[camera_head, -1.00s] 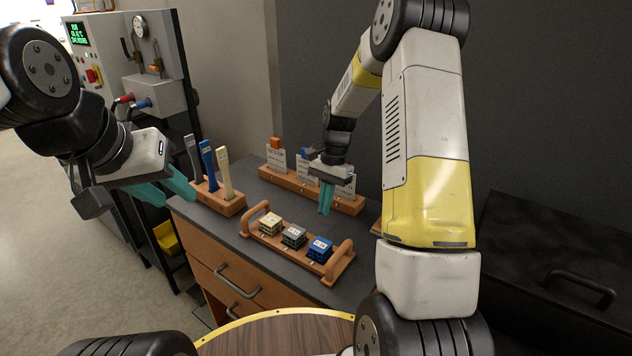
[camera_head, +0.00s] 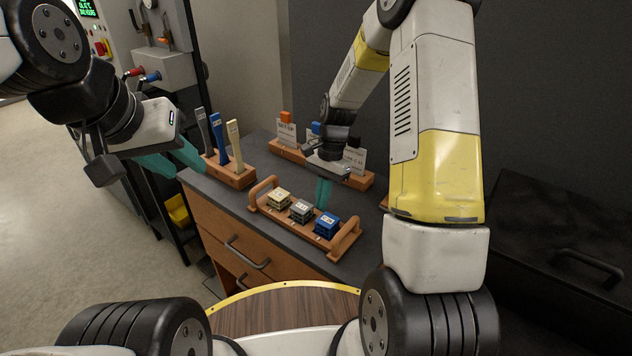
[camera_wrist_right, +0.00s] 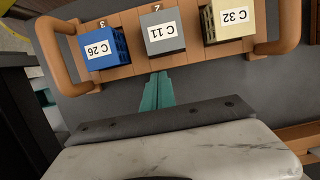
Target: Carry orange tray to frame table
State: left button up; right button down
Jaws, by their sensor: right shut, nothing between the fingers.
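The orange tray (camera_head: 296,233) lies on the dark top of a wooden cabinet, with an upright loop handle at each end. It bears a cream cube (camera_head: 279,199), a grey cube (camera_head: 301,210) and a blue cube (camera_head: 326,224). The tray also shows in the right wrist view (camera_wrist_right: 133,68). My right gripper (camera_head: 323,194) is shut and empty, pointing down just behind the tray's long side. In the right wrist view its teal fingers (camera_wrist_right: 157,92) are near the grey cube. My left gripper (camera_head: 180,160) is left of the cabinet, empty, its teal fingers apart. I cannot identify the frame table.
An orange rack (camera_head: 231,176) with several upright coloured strips stands at the cabinet's left. A second orange rack (camera_head: 357,180) with cards stands behind the tray. A round wooden surface with a yellow rim (camera_head: 284,285) is in front. A machine panel (camera_head: 165,70) stands at the back left.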

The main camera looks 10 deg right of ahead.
aim_at(304, 212)
jog(key=s+a, duration=0.5)
jog(key=shift+s+a, duration=0.25)
jog(key=shift+a, duration=0.05)
